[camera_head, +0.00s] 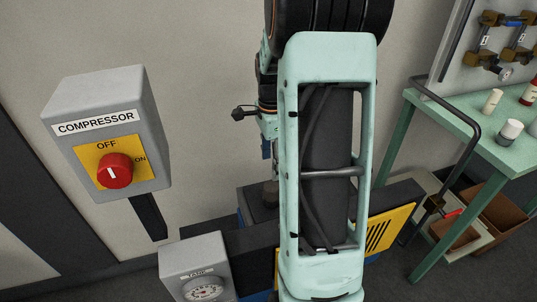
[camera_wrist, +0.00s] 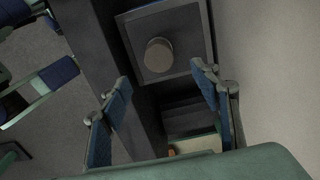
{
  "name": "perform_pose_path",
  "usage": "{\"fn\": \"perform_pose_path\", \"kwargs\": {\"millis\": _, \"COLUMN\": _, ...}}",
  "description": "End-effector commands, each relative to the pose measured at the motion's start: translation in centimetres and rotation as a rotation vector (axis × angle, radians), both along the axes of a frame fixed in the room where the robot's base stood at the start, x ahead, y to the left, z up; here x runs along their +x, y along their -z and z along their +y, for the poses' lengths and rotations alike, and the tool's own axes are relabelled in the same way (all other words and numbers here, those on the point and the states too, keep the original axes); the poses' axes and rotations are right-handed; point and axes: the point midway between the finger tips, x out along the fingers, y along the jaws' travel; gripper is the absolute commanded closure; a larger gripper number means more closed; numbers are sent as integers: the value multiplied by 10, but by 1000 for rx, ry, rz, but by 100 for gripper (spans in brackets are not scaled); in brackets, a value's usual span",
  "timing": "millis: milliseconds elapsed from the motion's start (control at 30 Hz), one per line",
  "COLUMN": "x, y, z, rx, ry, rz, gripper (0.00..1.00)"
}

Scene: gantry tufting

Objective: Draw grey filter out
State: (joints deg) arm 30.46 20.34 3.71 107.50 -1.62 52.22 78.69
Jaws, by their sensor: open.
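What looks like the grey filter shows in the wrist view as a round grey-brown knob (camera_wrist: 159,55) on a square dark grey panel (camera_wrist: 138,72) with a raised rim. In the head view a small grey-brown knob (camera_head: 271,193) stands on top of the dark machine, partly behind my arm. My gripper (camera_wrist: 160,72) is open, its two blue-padded fingers apart. The knob appears between and slightly beyond the fingertips, with no visible contact. In the head view my arm hides most of the gripper; a blue pad (camera_head: 266,148) shows above the knob.
A compressor switch box (camera_head: 108,130) with a red knob stands at left, its white mark near OFF. A tank gauge box (camera_head: 200,268) is below. A green table (camera_head: 440,108) with small containers stands at right. A yellow slotted panel (camera_head: 390,228) is on the machine.

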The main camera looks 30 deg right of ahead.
Motion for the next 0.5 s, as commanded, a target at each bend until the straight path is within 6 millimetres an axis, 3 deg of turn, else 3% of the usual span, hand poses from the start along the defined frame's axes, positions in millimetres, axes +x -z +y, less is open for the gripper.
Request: {"fn": "perform_pose_path", "kwargs": {"millis": 500, "x": -1, "y": 85, "z": 1, "rx": 3, "ry": -1, "rz": 3, "gripper": 43}}
